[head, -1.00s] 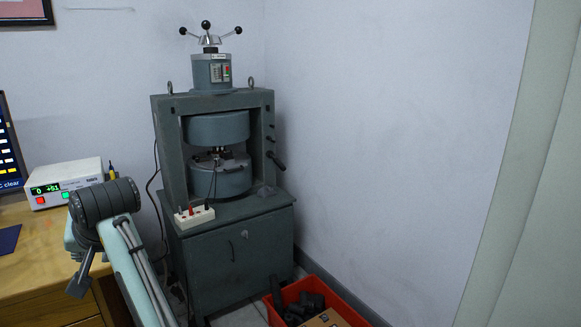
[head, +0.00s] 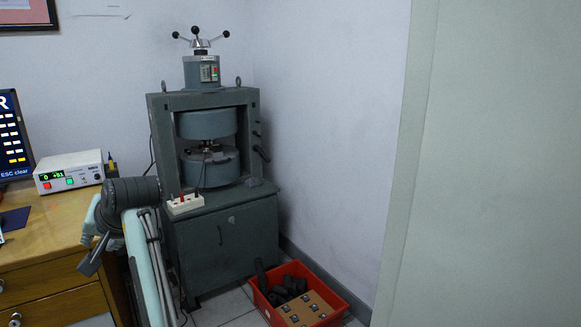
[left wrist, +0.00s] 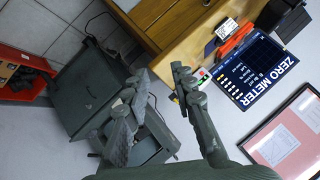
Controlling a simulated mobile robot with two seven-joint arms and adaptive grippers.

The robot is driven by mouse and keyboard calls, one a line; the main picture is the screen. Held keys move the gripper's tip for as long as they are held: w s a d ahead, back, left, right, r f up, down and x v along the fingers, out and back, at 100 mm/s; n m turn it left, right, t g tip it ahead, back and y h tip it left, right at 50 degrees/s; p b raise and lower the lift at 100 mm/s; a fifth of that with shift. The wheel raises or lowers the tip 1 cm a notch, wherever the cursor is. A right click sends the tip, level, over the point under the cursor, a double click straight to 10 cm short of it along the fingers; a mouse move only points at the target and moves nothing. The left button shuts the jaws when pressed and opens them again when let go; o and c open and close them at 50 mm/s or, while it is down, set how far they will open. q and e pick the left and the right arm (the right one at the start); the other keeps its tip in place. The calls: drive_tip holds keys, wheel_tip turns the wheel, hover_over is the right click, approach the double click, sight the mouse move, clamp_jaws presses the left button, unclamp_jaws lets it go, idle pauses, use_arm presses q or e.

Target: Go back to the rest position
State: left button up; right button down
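My left gripper shows in the left wrist view (left wrist: 161,76) with its two fingers apart and nothing between them. In the head view only a part of my left gripper (head: 92,258) shows, pointing down beside the wooden desk (head: 50,240). My right gripper is in neither view. The grey magnet machine (head: 222,243) stands upright in the corner, with its round poles in the frame and a three-knob handle on top. My left arm is in front of its lower left side and apart from its top.
A white meter box (head: 70,172) and a monitor (head: 12,135) stand on the desk at the left. A red crate (head: 335,317) with dark parts and a cardboard box is on the floor by the machine. A pale panel (head: 490,170) fills the right side.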

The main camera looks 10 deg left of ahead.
use_arm(q)
drive_tip(key=w+a+f+m+g+y, duration=0.2)
drive_tip(key=w+a+f+m+y, duration=0.15)
drive_tip(key=a, duration=0.45)
drive_tip(key=w+a+f+m+g+y, duration=0.25)
drive_tip(key=a+f, duration=0.25)
drive_tip(key=a, duration=0.3)
drive_tip(key=w+d+f+t+h, duration=0.4)
drive_tip(key=w+d+t+h, duration=0.15)
drive_tip(key=w+d, duration=0.3)
drive_tip(key=w+d+f+t+h, duration=0.4)
drive_tip(key=w+d+t+h, duration=0.15)
drive_tip(key=w+d, duration=0.3)
drive_tip(key=s+d+f+g+h, duration=0.1)
drive_tip(key=s+d+f+g, duration=0.2)
drive_tip(key=s+f, duration=0.9)
drive_tip(key=s+d+f+g+h, duration=0.15)
drive_tip(key=s+d+f, duration=0.25)
drive_tip(key=s+f, duration=0.85)
drive_tip(key=s+d+f+g, duration=0.2)
drive_tip(key=s+f, duration=0.5)
drive_tip(key=s, duration=0.5)
drive_tip(key=s+d+f+g, duration=0.2)
drive_tip(key=s+f, duration=0.6)
drive_tip(key=s, duration=0.4)
drive_tip(key=shift+s+d+g, duration=0.2)
drive_tip(key=shift+d+g, duration=0.2)
drive_tip(key=shift+d, duration=0.15)
